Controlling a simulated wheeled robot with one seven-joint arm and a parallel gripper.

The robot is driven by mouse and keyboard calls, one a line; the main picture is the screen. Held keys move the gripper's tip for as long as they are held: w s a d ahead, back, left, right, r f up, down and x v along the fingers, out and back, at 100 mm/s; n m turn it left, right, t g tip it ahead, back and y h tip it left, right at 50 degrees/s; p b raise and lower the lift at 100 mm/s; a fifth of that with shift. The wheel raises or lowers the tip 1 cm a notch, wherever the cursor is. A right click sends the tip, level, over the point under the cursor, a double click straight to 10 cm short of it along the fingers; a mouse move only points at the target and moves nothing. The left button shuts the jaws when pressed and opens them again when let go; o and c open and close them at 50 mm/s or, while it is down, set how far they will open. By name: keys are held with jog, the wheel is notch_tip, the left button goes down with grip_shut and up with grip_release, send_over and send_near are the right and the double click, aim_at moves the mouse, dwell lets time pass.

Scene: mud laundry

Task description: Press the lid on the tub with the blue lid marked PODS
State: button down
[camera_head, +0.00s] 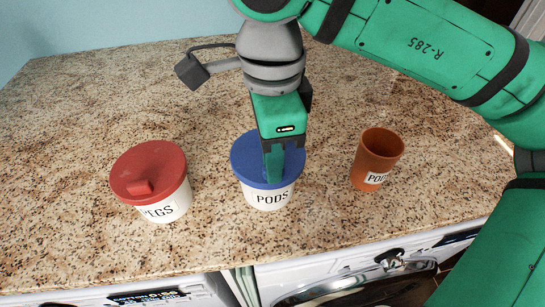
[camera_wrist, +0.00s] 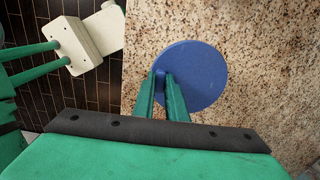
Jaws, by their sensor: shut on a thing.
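The white tub marked PODS (camera_head: 253,194) stands upright on the granite counter, in the middle of the head view. Its round blue lid (camera_head: 243,153) lies over the tub's mouth and looks about level. Whether it is fully seated I cannot tell. In the wrist view the lid (camera_wrist: 203,75) fills the area past the fingertips, with its small blue knob (camera_wrist: 160,78) near the left edge. My gripper (camera_head: 273,178) comes down from above and is shut on the lid's knob. Its fingers hide part of the lid and the knob in the head view.
A white tub with a red lid (camera_head: 150,165), marked PEGS, stands to the left. An orange-brown cup (camera_head: 380,150) with a partly readable label stands to the right. The counter (camera_head: 90,90) is clear behind them. White washing machines (camera_head: 330,275) are below its front edge.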

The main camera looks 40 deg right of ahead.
dwell(0.4)
jog(key=c, duration=1.2)
grip_release()
jog(key=shift+w+r, duration=0.2)
jog(key=shift+r, duration=1.4)
jog(key=shift+s+r, duration=0.15)
jog(key=shift+r, duration=2.2)
grip_shut()
